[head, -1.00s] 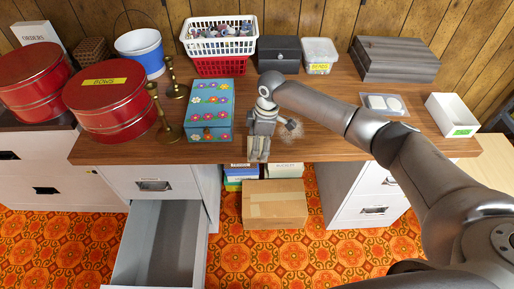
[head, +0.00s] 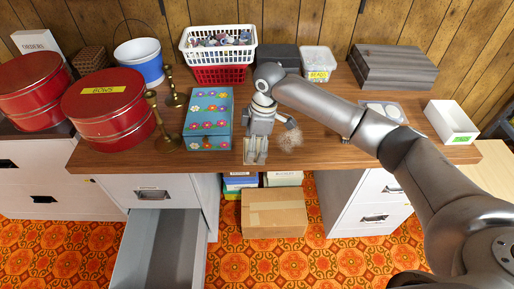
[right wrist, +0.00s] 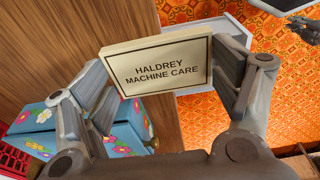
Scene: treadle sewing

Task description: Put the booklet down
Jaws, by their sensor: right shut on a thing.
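The booklet (right wrist: 158,68) is a cream, thin block with a dark border and the words "HALDREY MACHINE CARE". In the right wrist view it sits between the fingers of my right gripper (right wrist: 160,84), which is shut on it. In the head view my right gripper (head: 257,148) points down at the front edge of the wooden tabletop (head: 330,152), right of the flowered box. The booklet is hard to make out there, and I cannot tell whether it touches the wood. Grey finger-like parts, perhaps my left gripper (right wrist: 304,28), show at the right wrist view's upper right.
The flowered blue box (head: 208,118) and brass candlesticks (head: 163,122) stand to the left. Baskets (head: 218,45), a dark box (head: 278,57) and a beads tub (head: 318,63) stand behind. An open drawer (head: 160,248) juts out below.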

